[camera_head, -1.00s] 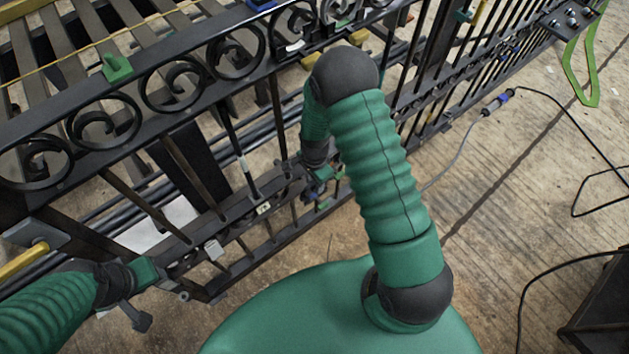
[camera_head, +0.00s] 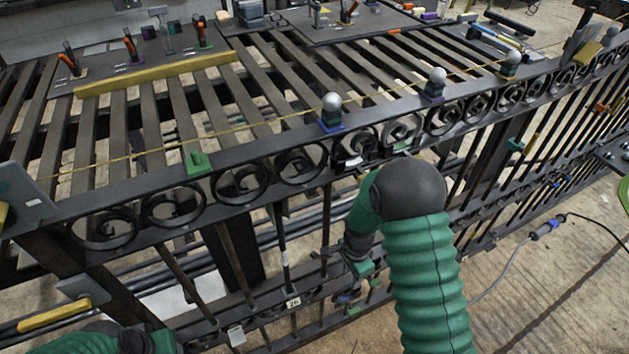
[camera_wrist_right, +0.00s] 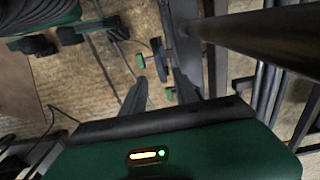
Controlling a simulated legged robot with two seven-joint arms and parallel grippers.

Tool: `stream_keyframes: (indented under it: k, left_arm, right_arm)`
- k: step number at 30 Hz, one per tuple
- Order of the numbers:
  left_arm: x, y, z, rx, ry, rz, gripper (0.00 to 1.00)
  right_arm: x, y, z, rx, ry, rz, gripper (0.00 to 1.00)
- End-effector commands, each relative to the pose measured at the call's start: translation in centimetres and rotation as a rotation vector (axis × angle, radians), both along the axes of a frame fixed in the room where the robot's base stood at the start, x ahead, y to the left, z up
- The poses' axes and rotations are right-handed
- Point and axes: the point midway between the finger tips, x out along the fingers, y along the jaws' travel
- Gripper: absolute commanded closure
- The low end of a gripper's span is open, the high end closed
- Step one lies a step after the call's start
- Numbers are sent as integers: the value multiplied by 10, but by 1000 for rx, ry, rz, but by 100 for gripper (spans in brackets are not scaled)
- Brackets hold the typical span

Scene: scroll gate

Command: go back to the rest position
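The black scroll gate (camera_head: 262,152) runs across the head view, with a row of scrolls under its top rail and bars below. My right arm, in green ribbed sleeves, reaches down at the gate's near side. My right gripper (camera_head: 357,268) is by the bars, partly hidden by its own arm. In the right wrist view its two dark fingers (camera_wrist_right: 160,92) are apart, with no object held between them. My left gripper (camera_head: 150,342) is at the bottom left edge of the head view, mostly cut off, and its fingers cannot be made out.
A slatted bench (camera_head: 250,85) lies behind the gate, with a yellow bar (camera_head: 155,74) and tool boards on it. Silver ball knobs (camera_head: 332,102) stand on the top rail. A cable with a grey connector (camera_head: 545,230) lies on the floor at right. Open floor shows at lower right.

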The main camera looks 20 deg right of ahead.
Motion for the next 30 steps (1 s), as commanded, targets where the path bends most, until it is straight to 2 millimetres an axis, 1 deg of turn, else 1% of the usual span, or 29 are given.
stream_keyframes:
  k: [2, 5, 8, 9, 11, 12, 15, 18, 20, 21, 22, 26, 29, 30]
  left_arm:
    - [0, 0, 0, 0, 0, 0, 64]
    - [0, 0, 0, 0, 0, 0, 64]
    - [0, 0, 0, 0, 0, 0, 64]
    - [0, 0, 0, 0, 0, 0, 64]
    - [0, 0, 0, 0, 0, 0, 64]
    - [0, 0, 0, 0, 0, 0, 64]
    - [0, 0, 0, 0, 0, 0, 64]
    - [0, 0, 0, 0, 0, 0, 64]
    - [0, 0, 0, 0, 0, 0, 64]
    - [0, 0, 12, 0, 2, 0, 64]
    - [-1, 0, 30, 0, 2, 0, 64]
    - [1, 0, 72, 0, -1, 0, 64]
    - [0, 0, 107, 0, -1, 0, 64]
    - [0, 0, 121, 0, 0, 0, 64]
  right_arm:
    - [0, 2, 4, -1, -5, 22, 64]
    - [-3, 10, 25, -2, -28, 150, 64]
    - [-12, 25, 59, -15, -69, 393, 64]
    - [-18, 31, 74, -23, -87, 507, 64]
    - [-29, 41, 94, -38, -111, 680, 64]
    - [-37, 47, 105, -51, -125, 793, 64]
    - [-57, 60, 130, -90, -156, 1058, 64]
    - [-77, 70, 148, -134, -180, 1305, 64]
    - [-90, 75, 156, -164, -190, 1445, 64]
    - [-95, 76, 172, -178, -194, 1506, 64]
    - [-93, 76, 189, -174, -190, 1496, 64]
    - [-93, 75, 228, -170, -188, 1490, 64]
    - [-92, 75, 263, -170, -188, 1489, 64]
    - [-92, 75, 278, -170, -188, 1488, 64]
